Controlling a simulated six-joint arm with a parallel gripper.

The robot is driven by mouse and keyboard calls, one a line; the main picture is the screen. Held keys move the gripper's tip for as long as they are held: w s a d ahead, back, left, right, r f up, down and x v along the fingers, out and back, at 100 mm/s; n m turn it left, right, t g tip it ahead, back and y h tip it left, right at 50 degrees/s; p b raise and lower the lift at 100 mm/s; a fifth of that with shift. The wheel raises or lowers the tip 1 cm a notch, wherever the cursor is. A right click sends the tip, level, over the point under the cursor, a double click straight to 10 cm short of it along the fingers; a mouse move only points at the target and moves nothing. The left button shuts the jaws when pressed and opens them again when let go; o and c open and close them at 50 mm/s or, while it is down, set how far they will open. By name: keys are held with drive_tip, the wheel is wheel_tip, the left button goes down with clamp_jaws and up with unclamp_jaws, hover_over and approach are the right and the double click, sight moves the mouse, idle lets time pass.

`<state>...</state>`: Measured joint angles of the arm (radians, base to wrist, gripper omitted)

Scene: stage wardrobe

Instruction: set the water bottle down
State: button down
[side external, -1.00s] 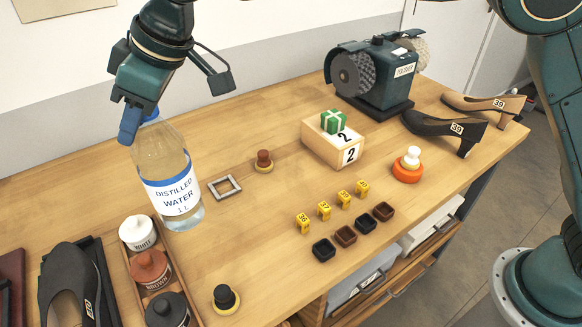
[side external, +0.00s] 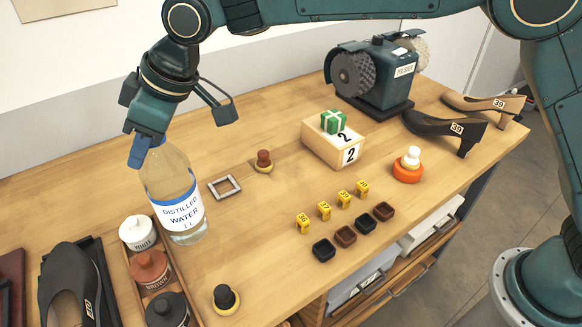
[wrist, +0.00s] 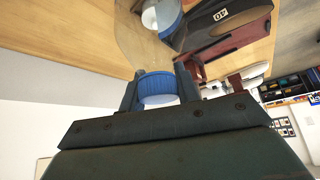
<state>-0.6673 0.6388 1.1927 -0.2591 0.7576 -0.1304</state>
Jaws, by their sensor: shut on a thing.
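The clear water bottle (side external: 176,205) has a blue and white "DISTILLED WATER" label and leans slightly in the side external view. My gripper (side external: 146,146) is shut on its top from above. In the wrist view the blue cap (wrist: 157,84) sits between the fingers of my gripper (wrist: 158,88). The bottle's base is close to the wooden table (side external: 260,240); I cannot tell whether it touches.
A tray (side external: 196,310) of polish jars, with a white jar (side external: 137,232), is just left of the bottle. A black-knobbed piece (side external: 225,299) is in front. Bare tabletop lies between.

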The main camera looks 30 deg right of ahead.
drive_tip(key=shift+f, duration=1.85)
drive_tip(key=c, duration=1)
unclamp_jaws()
drive_tip(key=shift+f, duration=0.25)
drive_tip(key=shift+c, duration=0.2)
drive_tip(key=shift+r, duration=0.2)
drive_tip(key=shift+s+d+r, duration=0.15)
drive_tip(key=shift+d+r, duration=0.1)
drive_tip(key=shift+r, duration=0.15)
drive_tip(key=v, duration=1.1)
drive_tip(key=shift+s, duration=0.1)
